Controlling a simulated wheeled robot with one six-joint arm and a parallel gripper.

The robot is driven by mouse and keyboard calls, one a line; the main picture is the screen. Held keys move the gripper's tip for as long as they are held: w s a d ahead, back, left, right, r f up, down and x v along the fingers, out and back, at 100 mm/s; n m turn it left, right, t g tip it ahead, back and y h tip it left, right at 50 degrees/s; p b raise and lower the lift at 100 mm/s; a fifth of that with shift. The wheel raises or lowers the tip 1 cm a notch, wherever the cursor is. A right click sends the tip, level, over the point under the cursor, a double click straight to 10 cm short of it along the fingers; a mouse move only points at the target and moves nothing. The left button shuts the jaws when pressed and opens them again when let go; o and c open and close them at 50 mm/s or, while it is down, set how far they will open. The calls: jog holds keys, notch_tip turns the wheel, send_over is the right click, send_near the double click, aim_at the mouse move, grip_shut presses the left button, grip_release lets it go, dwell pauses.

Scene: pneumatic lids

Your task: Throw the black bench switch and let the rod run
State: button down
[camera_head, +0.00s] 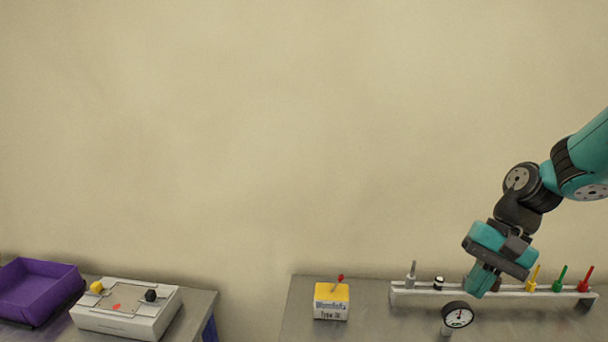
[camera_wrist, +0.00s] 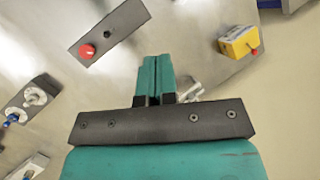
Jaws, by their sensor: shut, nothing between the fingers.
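My gripper (camera_head: 480,292) hangs in front of a pale rail at the right of the head view. Its teal fingers (camera_wrist: 155,62) are closed together and empty in the wrist view. In the wrist view a dark plate (camera_wrist: 112,34) on the bench carries a red button (camera_wrist: 87,51) and a small black toggle (camera_wrist: 108,34), up and left of the fingertips. I cannot tell that this toggle is the black bench switch. A black knob (camera_head: 151,296) also sits on a white box at the left of the head view. I cannot make out the rod.
The rail (camera_head: 455,293) bears several coloured levers, with a round gauge (camera_head: 457,315) before it. A yellow-topped box (camera_head: 331,301) with a red-tipped lever stands left of it. A purple bin (camera_head: 38,290) and the white box (camera_head: 120,319) are on another bench, across a gap.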

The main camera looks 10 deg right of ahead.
jog(key=s+a+r+n, duration=0.1)
jog(key=s+a+n, duration=0.1)
jog(key=a, duration=0.3)
jog(key=s+a+r+n+h+b, duration=0.1)
jog(key=s+a+r+n, duration=0.1)
jog(key=a, duration=0.3)
jog(key=shift+s+a+r+n+t, duration=0.25)
jog(key=shift+s+n+t, duration=0.1)
jog(key=shift+n, duration=0.55)
jog(key=c, duration=1.7)
grip_release()
jog(key=s+a+n, duration=0.2)
jog(key=s, duration=0.1)
jog(key=s+a+r+n+b, duration=0.1)
jog(key=s+a+n, duration=0.1)
jog(key=s+a, duration=0.1)
jog(key=s+a+r+n+t, duration=0.1)
jog(key=s+a+n, duration=0.1)
jog(key=s+n, duration=0.1)
jog(key=shift+s+a+b, duration=0.25)
jog(key=shift+s+b, duration=0.05)
jog(key=shift+s, duration=0.15)
jog(key=shift+c, duration=0.2)
jog(key=o, duration=0.6)
jog(key=shift+s+a+n, duration=0.15)
jog(key=shift+s+n, duration=0.2)
jog(key=shift+n, duration=0.05)
jog(key=shift+c, duration=0.2)
jog(key=shift+a, duration=0.1)
